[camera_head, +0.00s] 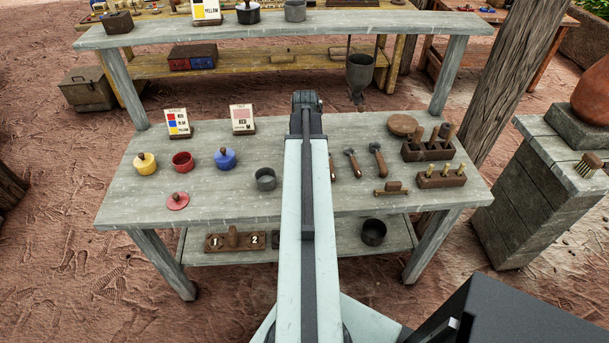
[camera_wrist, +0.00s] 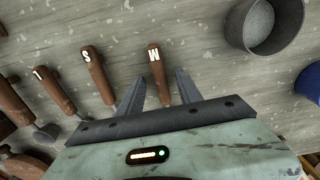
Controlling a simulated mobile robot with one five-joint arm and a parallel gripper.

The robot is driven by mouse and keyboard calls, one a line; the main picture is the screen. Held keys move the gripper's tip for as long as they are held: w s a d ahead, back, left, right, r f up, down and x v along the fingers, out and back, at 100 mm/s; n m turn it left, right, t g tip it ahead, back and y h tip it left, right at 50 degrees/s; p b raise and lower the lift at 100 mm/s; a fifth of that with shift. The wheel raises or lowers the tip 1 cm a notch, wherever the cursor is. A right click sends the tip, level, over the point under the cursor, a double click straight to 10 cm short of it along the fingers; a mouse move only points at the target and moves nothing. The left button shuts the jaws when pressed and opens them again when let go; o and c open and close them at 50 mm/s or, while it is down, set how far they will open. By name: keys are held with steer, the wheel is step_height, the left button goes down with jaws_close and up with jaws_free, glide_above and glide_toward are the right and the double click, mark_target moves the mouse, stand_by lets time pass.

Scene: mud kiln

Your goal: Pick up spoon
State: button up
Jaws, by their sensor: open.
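Three wooden-handled tools lie side by side on the grey table, and their heads are too small or hidden for me to tell which is the spoon. My arm hides the gripper in the head view.
A grey cup (camera_head: 265,179) stands left of my arm, with blue (camera_head: 224,158), red (camera_head: 182,161) and yellow (camera_head: 145,163) pots farther left. A tool rack (camera_head: 428,151), a peg block (camera_head: 441,178) and a brush (camera_head: 392,189) sit to the right.

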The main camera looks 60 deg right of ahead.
steer(key=shift+f, duration=0.1)
jaws_close()
step_height(320, 180, up, 10)
steer(key=p, duration=1)
steer(key=shift+a, duration=0.1)
